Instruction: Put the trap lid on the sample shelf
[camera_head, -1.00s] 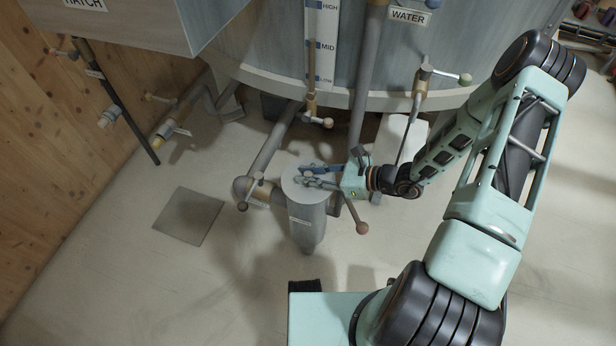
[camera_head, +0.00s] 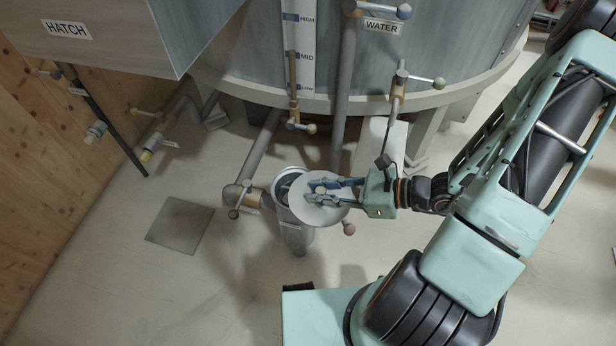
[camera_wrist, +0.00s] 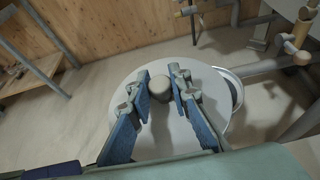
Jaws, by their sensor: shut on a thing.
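The trap lid (camera_head: 318,217) is a pale grey round disc with a small knob on top. My gripper (camera_head: 313,190) is shut on the lid's knob, which shows between the blue fingers in the wrist view (camera_wrist: 158,86). The lid is off to the right of the trap's mouth and partly covers it in the head view. The trap (camera_head: 294,235) is an upright grey cylinder with its open rim (camera_head: 279,184) showing left of the lid. I see no shelf labelled as the sample shelf.
A grey frame with bars (camera_wrist: 35,65) stands by the wooden wall at the wrist view's upper left. The large tank (camera_head: 240,60), pipes and valve handles crowd the area behind the trap. A flat grey floor plate (camera_head: 180,226) lies left; floor around it is clear.

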